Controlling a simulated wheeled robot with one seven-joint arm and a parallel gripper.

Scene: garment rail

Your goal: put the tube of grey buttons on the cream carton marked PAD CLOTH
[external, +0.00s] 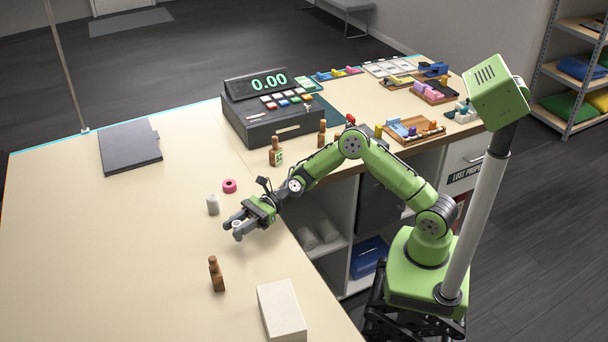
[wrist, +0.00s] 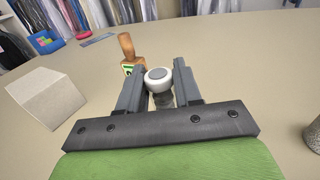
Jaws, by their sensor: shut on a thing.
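My gripper (external: 236,226) is shut on a small tube (wrist: 158,80) with a white cap and a grey disc on top. In the wrist view its clear greyish body shows between the fingers (wrist: 160,92), and its lower end is hidden. Whether the tube touches the counter I cannot tell. The cream carton (external: 281,311) lies on the counter near the front edge, below and right of my gripper in the external view. In the wrist view the carton (wrist: 45,97) is at the left, apart from the gripper, with a bare top. I cannot read any marking on it.
A cash register (external: 270,110) stands farther back. The left counter is mostly clear.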

